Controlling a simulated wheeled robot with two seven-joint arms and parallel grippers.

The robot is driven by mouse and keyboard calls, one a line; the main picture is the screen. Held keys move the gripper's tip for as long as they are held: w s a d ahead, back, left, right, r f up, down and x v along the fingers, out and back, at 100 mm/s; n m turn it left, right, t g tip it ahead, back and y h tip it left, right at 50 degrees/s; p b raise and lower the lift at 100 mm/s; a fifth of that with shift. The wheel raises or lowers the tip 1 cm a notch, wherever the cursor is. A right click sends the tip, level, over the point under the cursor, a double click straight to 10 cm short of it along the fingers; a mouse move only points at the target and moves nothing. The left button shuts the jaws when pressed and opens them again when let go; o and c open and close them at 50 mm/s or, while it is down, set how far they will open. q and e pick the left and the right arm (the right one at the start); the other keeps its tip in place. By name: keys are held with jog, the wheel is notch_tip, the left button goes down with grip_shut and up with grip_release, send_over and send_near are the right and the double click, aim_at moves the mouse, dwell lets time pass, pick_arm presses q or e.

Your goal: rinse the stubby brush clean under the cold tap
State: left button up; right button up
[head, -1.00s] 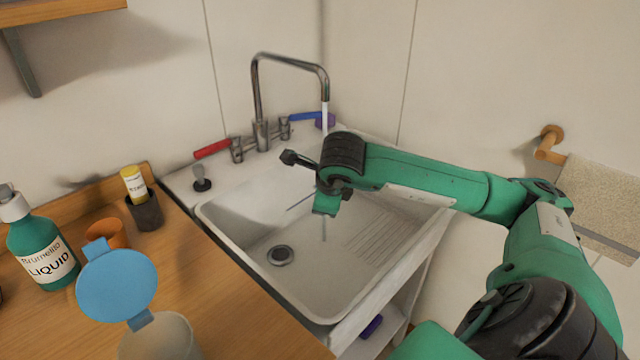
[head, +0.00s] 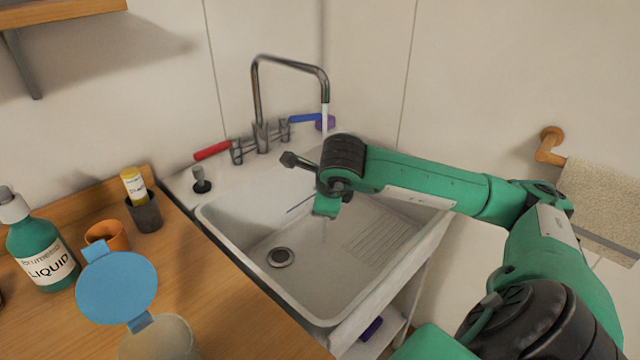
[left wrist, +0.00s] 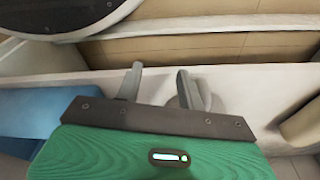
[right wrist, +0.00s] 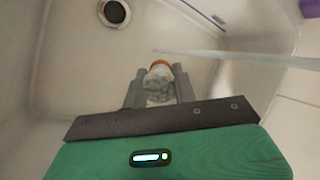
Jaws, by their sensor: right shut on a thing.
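My right gripper (right wrist: 157,76) is shut on the stubby brush (right wrist: 159,84), a pale mottled piece with an orange-brown end, seen between the fingers in the right wrist view. In the head view the gripper hangs over the sink basin (head: 235,228), and its body hides the brush. Water runs from the spout (head: 325,88) and passes behind my right wrist. In the right wrist view the stream (right wrist: 235,59) runs beside the brush, apart from it in the picture. The blue cold lever (head: 305,118) is right of the red lever (head: 212,150). My left gripper (left wrist: 158,74) is open and empty.
The drain (head: 281,257) is clear. A wooden counter (head: 235,310) at left holds a green bottle (head: 45,250), an orange cup (head: 106,237), a dark cup (head: 146,213) and a jar with a raised blue lid (head: 117,287). A towel (head: 605,205) hangs at right.

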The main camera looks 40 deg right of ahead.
jog(key=s+a+r+p, duration=0.1)
jog(key=s+a+r, duration=0.2)
jog(key=s+r, duration=0.1)
dwell(0.8)
dwell(0.6)
